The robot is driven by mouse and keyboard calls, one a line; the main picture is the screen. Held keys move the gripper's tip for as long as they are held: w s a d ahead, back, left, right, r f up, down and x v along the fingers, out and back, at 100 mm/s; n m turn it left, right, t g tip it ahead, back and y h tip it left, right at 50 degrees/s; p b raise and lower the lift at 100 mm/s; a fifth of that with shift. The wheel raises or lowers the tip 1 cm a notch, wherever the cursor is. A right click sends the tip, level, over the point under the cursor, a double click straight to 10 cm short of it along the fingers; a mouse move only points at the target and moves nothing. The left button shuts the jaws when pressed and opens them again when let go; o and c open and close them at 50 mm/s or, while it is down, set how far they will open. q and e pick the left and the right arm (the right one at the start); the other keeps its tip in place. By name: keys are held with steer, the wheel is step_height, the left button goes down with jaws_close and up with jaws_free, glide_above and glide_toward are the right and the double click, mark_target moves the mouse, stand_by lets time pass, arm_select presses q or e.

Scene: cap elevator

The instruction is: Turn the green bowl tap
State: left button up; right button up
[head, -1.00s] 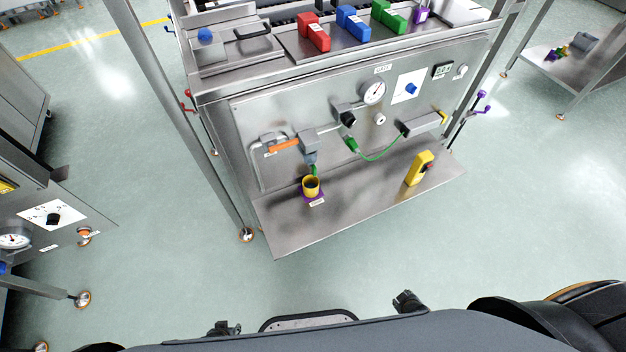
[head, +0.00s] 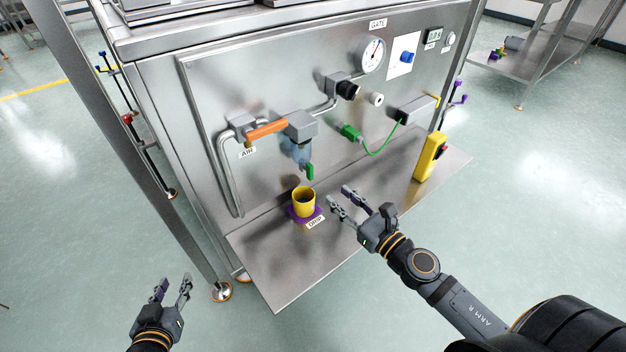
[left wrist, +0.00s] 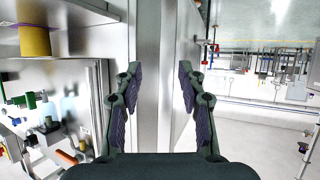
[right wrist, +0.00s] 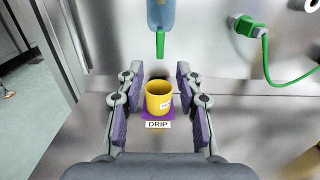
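The green tap (head: 310,171) hangs at the bottom of a translucent blue bowl (head: 297,150), under a grey block on the panel. In the right wrist view the green tap (right wrist: 160,44) points down above a yellow cup (right wrist: 159,97). The yellow cup (head: 303,201) stands on a purple pad (head: 291,213) by the DRIP label. My right gripper (head: 338,199) is open and empty, above the shelf to the right of the cup and apart from the tap. My left gripper (head: 173,287) is open and empty, low at the left, away from the panel.
An orange lever (head: 266,130) sits left of the bowl. A green plug and cable (head: 350,132) hang to its right. A yellow handheld box (head: 430,157) stands on the shelf (head: 283,287) at the right. A metal post (head: 130,130) rises at the left.

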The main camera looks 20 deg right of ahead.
mark_target(312, 173)
steer(key=p+x, duration=0.4)
steer(key=x, duration=0.5)
steer(key=shift+p, duration=0.4)
arm_select(q)
steer(key=s+f+g, duration=0.8)
steer(key=s+g, duration=0.1)
steer(key=s, duration=0.4)
steer(key=shift+s+f+g, duration=0.3)
steer(key=shift+f, duration=0.05)
arm_select(e)
steer(key=shift+w+a, duration=0.2)
steer(key=shift+w, duration=0.45)
jaws_close()
